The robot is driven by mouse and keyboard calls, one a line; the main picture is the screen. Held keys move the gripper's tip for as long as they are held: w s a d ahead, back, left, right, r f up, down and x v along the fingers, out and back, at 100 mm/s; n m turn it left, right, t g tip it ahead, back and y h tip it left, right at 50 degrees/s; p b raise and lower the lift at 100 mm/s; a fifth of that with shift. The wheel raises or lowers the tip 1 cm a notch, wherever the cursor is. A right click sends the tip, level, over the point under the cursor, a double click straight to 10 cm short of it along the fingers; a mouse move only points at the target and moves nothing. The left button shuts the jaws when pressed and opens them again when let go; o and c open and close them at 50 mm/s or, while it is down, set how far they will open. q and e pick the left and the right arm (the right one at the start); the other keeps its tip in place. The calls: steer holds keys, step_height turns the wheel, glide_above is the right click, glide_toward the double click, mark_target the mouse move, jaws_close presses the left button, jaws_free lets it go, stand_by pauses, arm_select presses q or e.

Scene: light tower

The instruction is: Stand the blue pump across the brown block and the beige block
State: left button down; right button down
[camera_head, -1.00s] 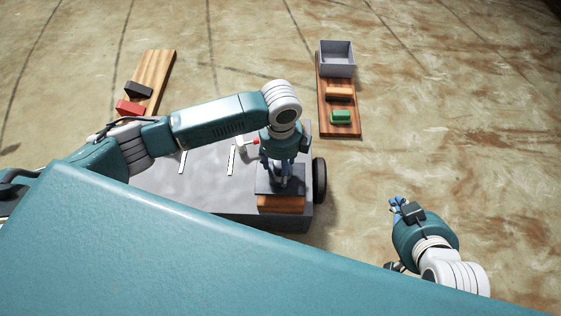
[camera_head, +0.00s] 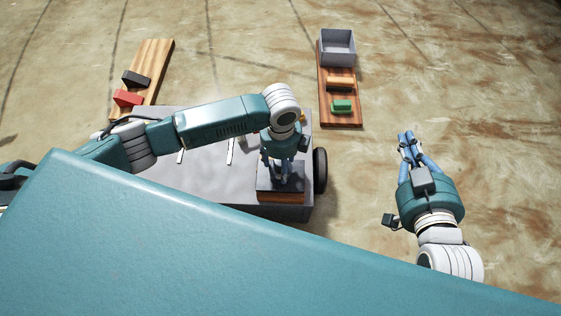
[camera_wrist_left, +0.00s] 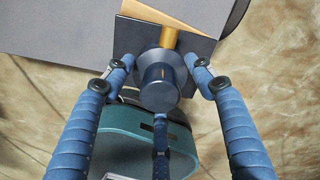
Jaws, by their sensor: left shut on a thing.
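The blue pump (camera_wrist_left: 160,82) has a dark cylindrical body, a square dark plate and a yellow pipe. My left gripper (camera_wrist_left: 164,76) is shut on its body, a finger on each side. In the head view the pump's dark plate (camera_head: 281,185) lies over a brown block (camera_head: 281,198) at the cart's near right corner; only a thin strip of the block shows. I cannot tell whether they touch. In the left wrist view a tan surface (camera_wrist_left: 198,12) shows beyond the plate; I cannot tell which block it is. My right gripper (camera_head: 407,147) is empty over the floor; its opening is unclear.
The grey cart (camera_head: 200,185) has white strips on top and a black wheel (camera_head: 320,170). A wooden board (camera_head: 340,121) at the upper right carries a grey bin (camera_head: 338,48), an orange block (camera_head: 340,83) and a green block (camera_head: 342,106). Another board (camera_head: 155,58) holds black and red blocks.

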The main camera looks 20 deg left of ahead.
arm_select(q)
steer(key=shift+f, duration=0.3)
steer(key=c, duration=0.7)
jaws_free()
steer(key=shift+f, duration=0.15)
steer(key=shift+o, duration=0.2)
